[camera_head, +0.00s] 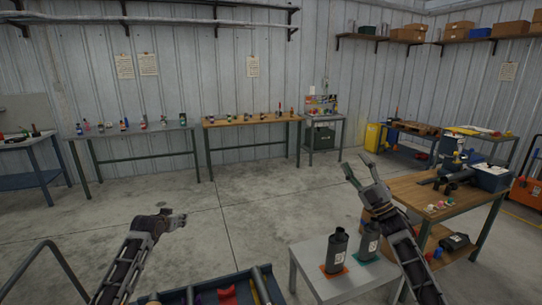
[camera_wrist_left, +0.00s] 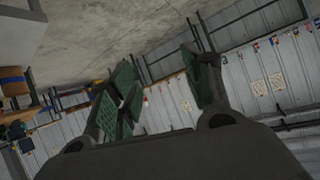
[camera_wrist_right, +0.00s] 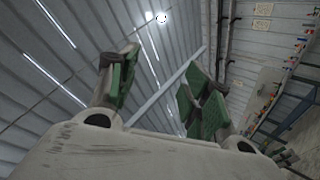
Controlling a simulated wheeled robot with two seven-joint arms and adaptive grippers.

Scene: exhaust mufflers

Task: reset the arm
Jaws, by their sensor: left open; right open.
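My left gripper (camera_head: 177,219) is raised at the lower left of the head view. Its green-padded fingers stand apart with nothing between them in the left wrist view (camera_wrist_left: 165,85). My right gripper (camera_head: 357,170) is raised right of the middle, pointing up and left. Its fingers are spread and empty in the right wrist view (camera_wrist_right: 160,90).
A dark tray (camera_head: 200,292) with tools sits at the front. A wooden workbench (camera_head: 412,190) with a black tool and small parts stands at the right. Long benches (camera_head: 135,133) line the back wall. The middle of the concrete floor (camera_head: 240,190) is clear.

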